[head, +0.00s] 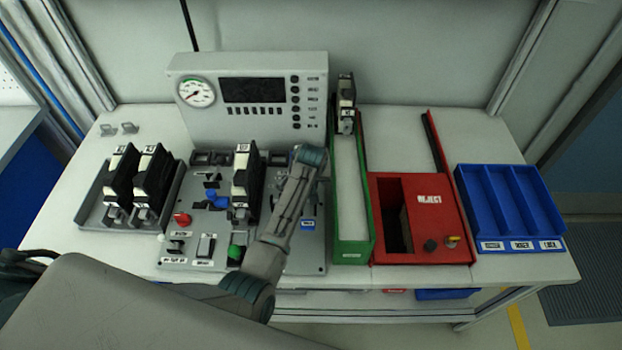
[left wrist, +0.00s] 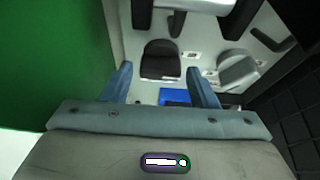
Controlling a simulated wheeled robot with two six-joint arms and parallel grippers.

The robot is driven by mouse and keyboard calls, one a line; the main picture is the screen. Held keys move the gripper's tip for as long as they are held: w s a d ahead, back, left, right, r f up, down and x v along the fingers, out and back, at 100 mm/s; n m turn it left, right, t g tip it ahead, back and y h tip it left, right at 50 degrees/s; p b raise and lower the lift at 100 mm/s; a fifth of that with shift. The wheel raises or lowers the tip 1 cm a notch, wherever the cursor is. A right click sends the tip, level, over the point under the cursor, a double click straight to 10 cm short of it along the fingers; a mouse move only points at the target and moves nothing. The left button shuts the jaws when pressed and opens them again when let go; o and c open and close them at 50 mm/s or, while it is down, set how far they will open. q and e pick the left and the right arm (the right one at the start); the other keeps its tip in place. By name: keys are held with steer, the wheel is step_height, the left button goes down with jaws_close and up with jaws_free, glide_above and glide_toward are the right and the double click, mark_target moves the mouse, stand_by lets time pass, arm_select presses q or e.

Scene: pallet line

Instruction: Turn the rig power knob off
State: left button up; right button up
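The test rig's panel (head: 170,262) lies flat on the bench below a grey console. In the left wrist view, a dark rounded knob or control (left wrist: 160,60) with a pale strip at its base sits beyond my left gripper (left wrist: 160,74). Its fingers are apart, with nothing seen between them; contact with the knob cannot be told. A grey round control (left wrist: 238,70) lies to its right. No label is readable there, so I cannot tell which is the power knob. In the head view my left arm crosses the panel's right part and hides it. My right gripper is not in view.
The green rack (head: 368,215) stands right of the panel; a green surface also fills the left wrist view's left side. A red reject box (head: 440,228) and blue tray (head: 510,200) stand farther right. Dark modules (head: 152,178) stand at left. A red button (head: 183,219) is on the panel.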

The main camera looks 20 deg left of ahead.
arm_select(q)
steer(key=shift+o, duration=0.4)
steer(key=shift+s+r, duration=0.1)
steer(key=shift+r, duration=0.05)
steer(key=b+v, duration=0.3)
steer(key=v, duration=0.7)
steer(key=shift+r, duration=0.25)
